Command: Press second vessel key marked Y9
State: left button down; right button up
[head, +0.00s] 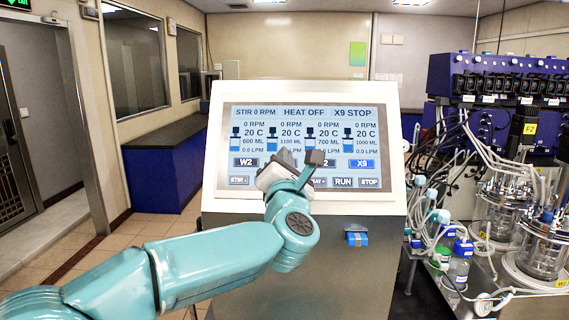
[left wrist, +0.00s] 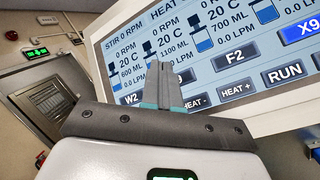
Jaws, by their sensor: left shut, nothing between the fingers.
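A tilted touchscreen (head: 303,145) shows four vessel columns, each with a key below. The keys read W2 (head: 244,162), a second one hidden in the head view, one ending in 2, and X9 (head: 361,163), which is lit bright blue. In the left wrist view the second key (left wrist: 186,76) shows only its end, a 9; my fingers cover the rest. My left gripper (head: 314,157) is shut and empty in front of the screen's lower middle. In the left wrist view its fingertips (left wrist: 160,66) lie over the second column. I cannot tell whether they touch the screen. My right gripper is out of view.
The bottom row has STIR -, HEAT keys, RUN (head: 343,182) and STOP (head: 369,183). The header reads STIR 0 RPM, HEAT OFF, X9 STOP. A bench with glass vessels (head: 545,250) and tubing stands at right. A blue cabinet (head: 165,175) stands at left.

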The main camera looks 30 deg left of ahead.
pick_arm(q)
jog(key=shift+w+a+f+b, duration=0.35)
jog(key=shift+w+f, duration=0.05)
jog(key=shift+w, duration=0.15)
jog(key=shift+w+a+f+b, duration=0.3)
jog(key=shift+w+f, duration=0.05)
jog(key=shift+w, duration=0.15)
jog(key=shift+f, duration=0.1)
dwell(1.3)
jog(key=shift+w+a+f+b, duration=0.15)
jog(key=shift+w+a+b, duration=0.05)
jog(key=shift+w+b, duration=0.2)
jog(key=shift+s, duration=0.15)
